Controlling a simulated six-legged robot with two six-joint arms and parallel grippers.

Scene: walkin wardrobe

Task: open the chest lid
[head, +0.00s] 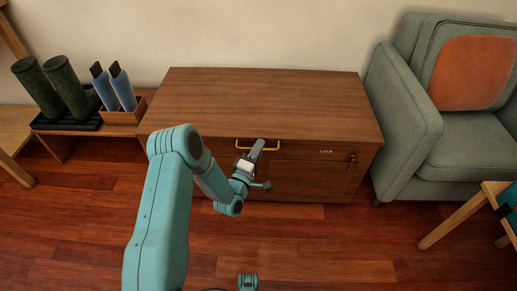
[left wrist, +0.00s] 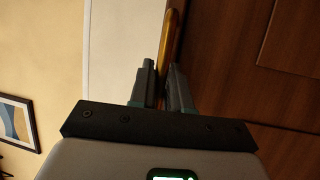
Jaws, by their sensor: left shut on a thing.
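A brown wooden chest (head: 270,95) stands against the wall with its flat lid down. A brass bar handle (head: 270,148) is on the upper front of the chest. A small latch (head: 351,161) and the word LOCK are at the right of the chest front. My right gripper is not seen.
A low bench with dark green boots (head: 67,86) and a wooden box (head: 123,117) of blue items stands left of the chest. A grey armchair (head: 418,117) with an orange cushion stands close on the right. The red wood floor (head: 320,240) in front is clear.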

